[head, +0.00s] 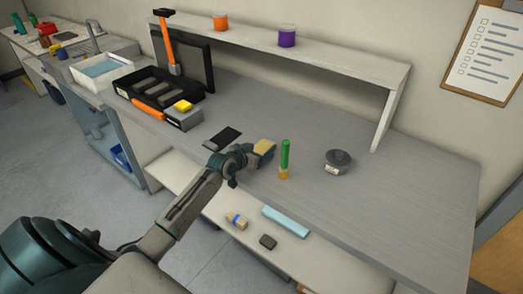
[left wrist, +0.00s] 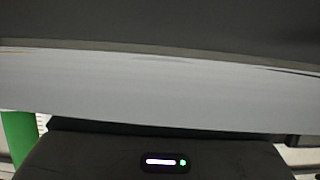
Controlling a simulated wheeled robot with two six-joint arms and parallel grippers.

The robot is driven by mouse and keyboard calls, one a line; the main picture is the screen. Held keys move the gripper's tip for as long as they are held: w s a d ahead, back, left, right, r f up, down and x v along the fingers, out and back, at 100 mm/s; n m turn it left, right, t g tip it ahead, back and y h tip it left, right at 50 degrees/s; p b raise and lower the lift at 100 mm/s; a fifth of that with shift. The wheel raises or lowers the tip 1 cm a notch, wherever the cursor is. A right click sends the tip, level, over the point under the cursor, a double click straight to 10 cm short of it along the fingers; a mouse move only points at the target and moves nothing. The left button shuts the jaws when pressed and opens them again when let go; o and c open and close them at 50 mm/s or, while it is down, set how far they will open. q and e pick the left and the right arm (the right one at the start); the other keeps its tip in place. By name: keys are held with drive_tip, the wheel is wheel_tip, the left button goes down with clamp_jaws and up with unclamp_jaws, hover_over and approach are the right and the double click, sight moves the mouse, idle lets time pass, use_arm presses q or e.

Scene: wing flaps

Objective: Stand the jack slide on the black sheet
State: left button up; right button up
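A thin black sheet (head: 222,139) lies flat on the grey workbench. My left gripper (head: 254,154) is low over the bench, just right of the sheet. A small block with a tan top and darker sides (head: 265,147) is at its fingertips; it may be the jack slide, but I cannot tell for sure. The fingers are mostly hidden, so I cannot tell whether they are shut on it. The left wrist view shows a dark surface (left wrist: 160,25) very close across the top, too near to identify. My right gripper is not in view.
A green tube with a yellow base (head: 284,158) stands close right of the gripper; its green also shows in the left wrist view (left wrist: 18,138). A black tray (head: 150,92) stands left. The right bench is clear.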

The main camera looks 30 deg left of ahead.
sight(258, 151)
use_arm(q)
drive_tip(key=shift+r, duration=0.1)
drive_tip(key=c, duration=1.4)
drive_tip(key=shift+w+r, duration=0.1)
drive_tip(key=shift+r, duration=0.35)
drive_tip(key=shift+c, duration=0.2)
drive_tip(key=shift+s+d+r+b, duration=0.15)
drive_tip(key=shift+r+b, duration=0.25)
drive_tip(key=shift+r, duration=0.25)
drive_tip(key=shift+s+r+b, duration=0.1)
drive_tip(key=shift+r+b, duration=0.25)
drive_tip(key=shift+r, duration=0.25)
drive_tip(key=s+d+b, duration=0.1)
drive_tip(key=s+d, duration=0.1)
drive_tip(key=s, duration=0.2)
drive_tip(key=s+d+r, duration=0.1)
drive_tip(key=s+d, duration=0.2)
drive_tip(key=s, duration=0.1)
drive_tip(key=s+d+b, duration=0.1)
drive_tip(key=s+d, duration=0.1)
drive_tip(key=s, duration=0.2)
drive_tip(key=shift+s+d+r+b, duration=0.15)
drive_tip(key=shift+d+r+b, duration=0.1)
drive_tip(key=shift+b, duration=0.1)
drive_tip(key=shift+s+d, duration=0.3)
drive_tip(key=shift+s, duration=0.25)
